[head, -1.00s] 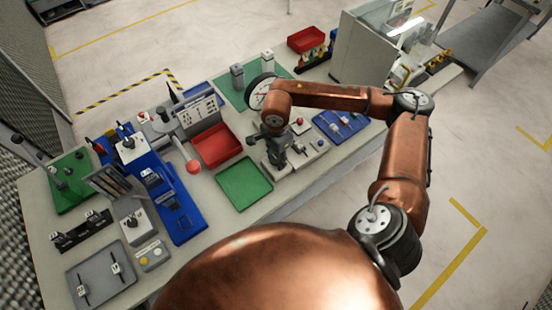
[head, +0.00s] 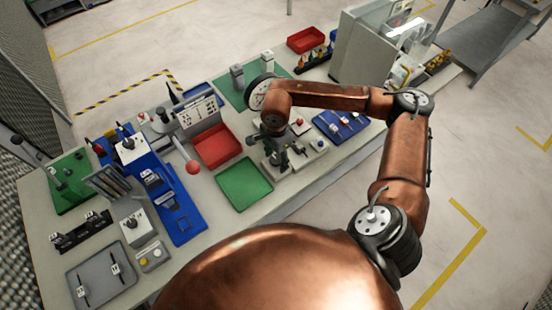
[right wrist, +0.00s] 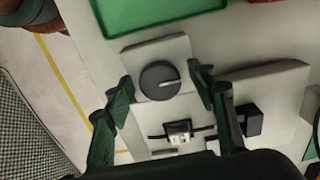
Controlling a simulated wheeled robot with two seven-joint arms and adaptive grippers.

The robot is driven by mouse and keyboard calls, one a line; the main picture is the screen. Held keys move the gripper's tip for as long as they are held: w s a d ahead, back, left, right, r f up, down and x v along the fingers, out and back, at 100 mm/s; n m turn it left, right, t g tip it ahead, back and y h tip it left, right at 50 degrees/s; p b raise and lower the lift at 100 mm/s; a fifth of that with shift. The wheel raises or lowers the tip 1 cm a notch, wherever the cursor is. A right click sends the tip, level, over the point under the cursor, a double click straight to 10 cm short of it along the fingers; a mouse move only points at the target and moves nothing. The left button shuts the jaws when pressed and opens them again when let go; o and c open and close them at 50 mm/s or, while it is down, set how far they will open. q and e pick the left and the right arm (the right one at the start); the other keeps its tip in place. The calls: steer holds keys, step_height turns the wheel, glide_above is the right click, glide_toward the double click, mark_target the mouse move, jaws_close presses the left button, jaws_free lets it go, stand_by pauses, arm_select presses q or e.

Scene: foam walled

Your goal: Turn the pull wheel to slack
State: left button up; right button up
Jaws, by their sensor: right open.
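A dark round knob (right wrist: 160,80) with a light pointer line sits on a pale square block. It looks like the pull wheel. In the right wrist view its line points to the right. My right gripper (right wrist: 163,84) is open, with one finger on each side of the knob and gaps visible; I cannot tell its exact height above it. In the head view, my right gripper (head: 276,150) points down beside the green tray and hides most of the knob. A dark part at the left edge of the head view may belong to my left gripper; its jaws cannot be made out.
A green tray (head: 245,184) and a red tray (head: 217,146) lie left of my right gripper. A pale plate with a small slider (right wrist: 180,131) adjoins the knob block. A blue board (head: 337,124) lies to the right.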

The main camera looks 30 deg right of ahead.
mark_target(276, 160)
step_height(276, 160, up, 12)
steer(key=shift+f, duration=0.15)
steer(key=shift+a, duration=0.1)
stand_by(0.6)
